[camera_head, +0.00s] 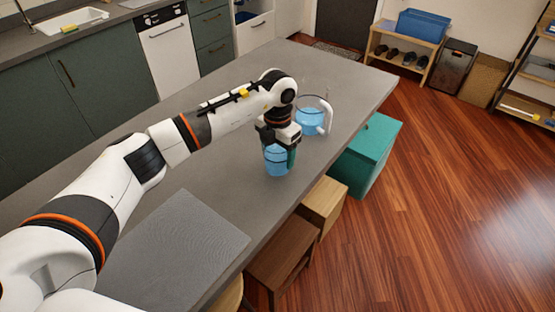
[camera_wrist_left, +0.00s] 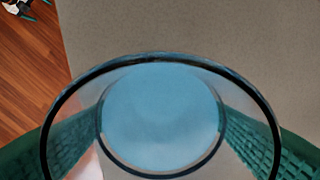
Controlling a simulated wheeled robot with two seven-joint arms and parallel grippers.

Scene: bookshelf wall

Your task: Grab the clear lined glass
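The clear lined glass (camera_head: 276,162) holds blue liquid and stands upright on the grey counter in the head view. My left gripper (camera_head: 281,150) reaches down over it, with a green finger against its right side. In the left wrist view I look down into the glass (camera_wrist_left: 160,110), with its dark rim and blue contents. Green textured finger pads lie along its left and right walls, seen through the clear sides, with no gap visible. Its base seems to be at the counter top; I cannot tell whether it is lifted. My right gripper is not in view.
A clear pitcher (camera_head: 311,119) with blue liquid and a white handle stands just behind the glass. A grey mat (camera_head: 185,250) lies on the near part of the counter (camera_head: 225,180). Wooden stools (camera_head: 283,258) and a teal box (camera_head: 368,155) stand along the right edge.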

